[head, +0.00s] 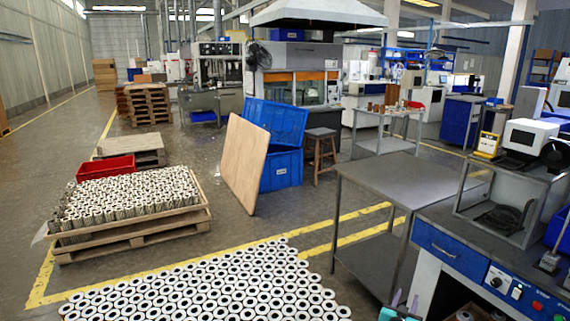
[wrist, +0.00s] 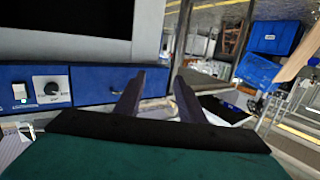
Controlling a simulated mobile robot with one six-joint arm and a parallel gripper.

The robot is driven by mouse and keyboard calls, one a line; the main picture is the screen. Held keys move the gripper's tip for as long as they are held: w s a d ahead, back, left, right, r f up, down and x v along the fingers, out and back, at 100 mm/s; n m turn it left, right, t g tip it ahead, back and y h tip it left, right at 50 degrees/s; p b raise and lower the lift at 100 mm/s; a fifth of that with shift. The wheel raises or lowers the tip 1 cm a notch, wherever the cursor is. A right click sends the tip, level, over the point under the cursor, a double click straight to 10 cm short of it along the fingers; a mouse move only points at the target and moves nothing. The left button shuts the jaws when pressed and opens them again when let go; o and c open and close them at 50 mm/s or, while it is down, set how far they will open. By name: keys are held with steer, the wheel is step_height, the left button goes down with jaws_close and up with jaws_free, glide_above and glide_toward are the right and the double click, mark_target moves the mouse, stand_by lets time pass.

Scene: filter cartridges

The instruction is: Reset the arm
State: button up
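My gripper (wrist: 159,82) shows in the wrist view with its two dark fingers apart and nothing between them. Behind the fingers are the blue drawer front (wrist: 92,86) of a workbench and part of a metal table. In the head view only a small teal and dark part, likely of my arm, shows at the bottom edge. Filter cartridges (head: 215,287), white rings with dark centres, stand in a dense field at the bottom of the head view. More cartridges (head: 130,195) are packed on a wooden pallet at the left.
A bare grey metal table (head: 385,182) stands right of centre. A blue-fronted workbench (head: 470,258) with knobs and buttons fills the lower right. Blue crates (head: 281,170) and a leaning wooden board (head: 243,160) stand mid-floor. The aisle floor at the left back is clear.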

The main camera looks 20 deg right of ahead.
steer(key=w+a+f+n+y, duration=0.4)
steer(key=w+a, duration=0.3)
steer(key=a, duration=0.5)
steer(key=w+a+f+n+y, duration=0.2)
steer(key=w+a+f+y, duration=0.4)
steer(key=a, duration=0.6)
steer(key=s+a+f+n+g+y, duration=0.1)
steer(key=a+n+g+y, duration=0.1)
steer(key=a, duration=0.9)
steer(key=s+a+f+n+g+y, duration=0.1)
steer(key=a+g+y, duration=0.15)
steer(key=a, duration=0.85)
steer(key=s+a+n+g, duration=0.2)
steer(key=s+a+g, duration=0.3)
steer(key=s+a, duration=0.4)
steer(key=s+f+g+p, duration=0.1)
steer(key=s+f+g, duration=0.1)
steer(key=s+f, duration=0.5)
steer(key=s+f+g+p, duration=0.1)
steer(key=s+f+g, duration=0.2)
steer(key=s+f, duration=0.5)
steer(key=s+a, duration=0.1)
steer(key=s, duration=0.8)
steer(key=shift+s+h+p, duration=0.3)
steer(key=shift+s+h, duration=0.05)
steer(key=shift+c, duration=0.6)
